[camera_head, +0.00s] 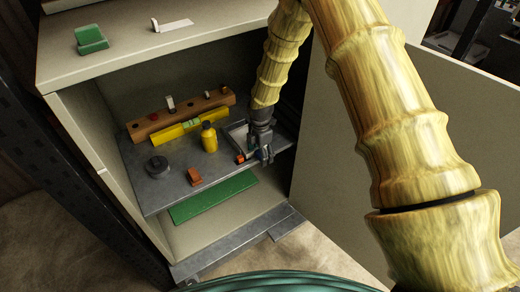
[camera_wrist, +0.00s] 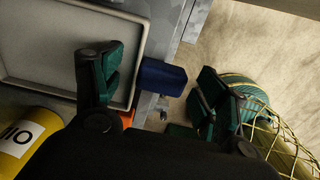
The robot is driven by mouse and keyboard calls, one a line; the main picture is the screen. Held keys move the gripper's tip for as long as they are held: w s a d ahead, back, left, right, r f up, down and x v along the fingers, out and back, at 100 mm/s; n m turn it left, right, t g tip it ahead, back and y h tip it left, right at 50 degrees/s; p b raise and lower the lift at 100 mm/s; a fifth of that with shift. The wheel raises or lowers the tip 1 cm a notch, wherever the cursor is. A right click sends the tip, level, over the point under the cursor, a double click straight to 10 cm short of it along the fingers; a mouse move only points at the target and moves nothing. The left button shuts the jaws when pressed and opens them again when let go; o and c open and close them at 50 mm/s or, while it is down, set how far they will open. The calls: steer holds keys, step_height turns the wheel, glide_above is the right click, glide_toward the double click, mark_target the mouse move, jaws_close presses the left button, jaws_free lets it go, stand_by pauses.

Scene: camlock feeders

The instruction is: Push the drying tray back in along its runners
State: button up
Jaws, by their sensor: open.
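A shallow light-grey tray (camera_head: 237,134) with a raised rim sits at the right of the grey shelf (camera_head: 150,188) inside the open cabinet. In the wrist view the tray (camera_wrist: 60,55) fills the upper left. A dark blue block (camera_wrist: 163,77) lies beside its right rim, near the shelf edge; whether they are joined I cannot tell. My gripper (camera_head: 263,156) is low over the shelf's right front, at the tray. In the wrist view its green-padded fingers (camera_wrist: 160,92) are spread apart, one over the tray rim and one beyond the shelf edge. The blue block lies between them. The runners are not clearly visible.
On the shelf stand a yellow bottle (camera_head: 209,138), a black round puck (camera_head: 157,165), an orange block (camera_head: 194,176), a yellow level (camera_head: 178,131) and a wooden rack (camera_head: 180,107). A green board (camera_head: 213,197) lies below. The open cabinet door (camera_head: 335,150) stands at right, behind my arm.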

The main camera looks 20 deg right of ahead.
steer(key=c, duration=1.1)
steer(key=shift+c, duration=0.2)
steer(key=shift+w+a, duration=0.15)
steer(key=shift+w, duration=0.5)
steer(key=shift+w+a, duration=0.35)
steer(key=shift+w, duration=0.45)
steer(key=shift+d, duration=0.1)
steer(key=o, duration=1.1)
steer(key=shift+d, duration=0.1)
